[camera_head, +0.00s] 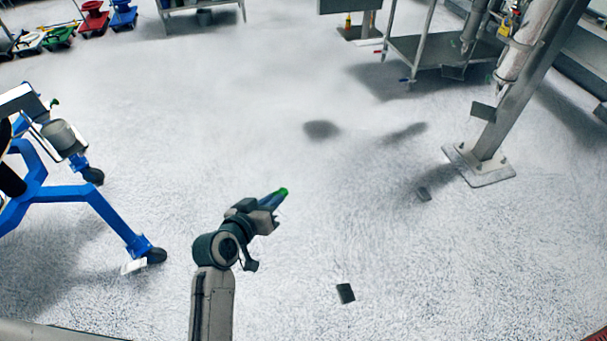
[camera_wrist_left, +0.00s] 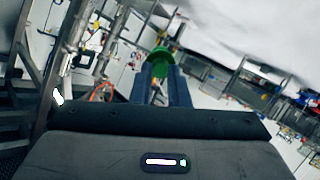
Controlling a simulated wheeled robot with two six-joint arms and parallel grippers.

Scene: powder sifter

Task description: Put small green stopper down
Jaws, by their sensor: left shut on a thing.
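The small green stopper (camera_head: 283,191) is at the tip of my left gripper (camera_head: 273,198) in the head view. The left wrist view shows the green stopper (camera_wrist_left: 160,58) between the two dark fingers of my left gripper (camera_wrist_left: 163,75), which is shut on it. The gripper holds it in the air over the pale floor, with no surface touching it. Part of the stopper is hidden by the fingers. My right gripper is in neither view.
A blue wheeled frame (camera_head: 85,193) stands at the left. A metal post with a base plate (camera_head: 480,165) stands at the right. A metal table (camera_head: 430,48) is at the back. Small dark pieces (camera_head: 346,293) lie on the floor. The middle floor is otherwise clear.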

